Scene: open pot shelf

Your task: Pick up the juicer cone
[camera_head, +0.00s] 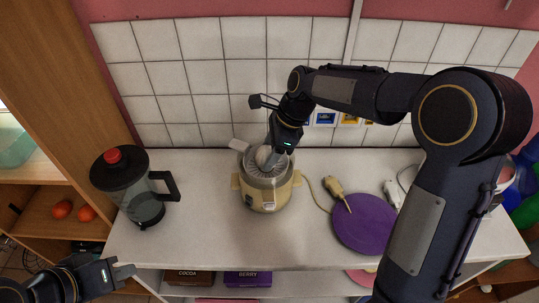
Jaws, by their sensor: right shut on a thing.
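A cream juicer (266,191) stands on the white counter near its middle, with a clear strainer rim on top. The pale juicer cone (264,155) sits at the top centre of the juicer. My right gripper (271,157) reaches down from above and is shut on the cone. Its fingertips partly hide the cone, and I cannot tell whether the cone is lifted clear of the strainer. My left gripper (124,275) is at the lower left, in front of the counter edge and away from the juicer; its fingers are only partly seen.
A dark-lidded jug with a red knob (135,188) stands left of the juicer. A purple round board (365,222) and a plug with cord (335,188) lie to the right. A tiled wall (190,80) rises behind. Boxes (247,279) sit on the shelf below.

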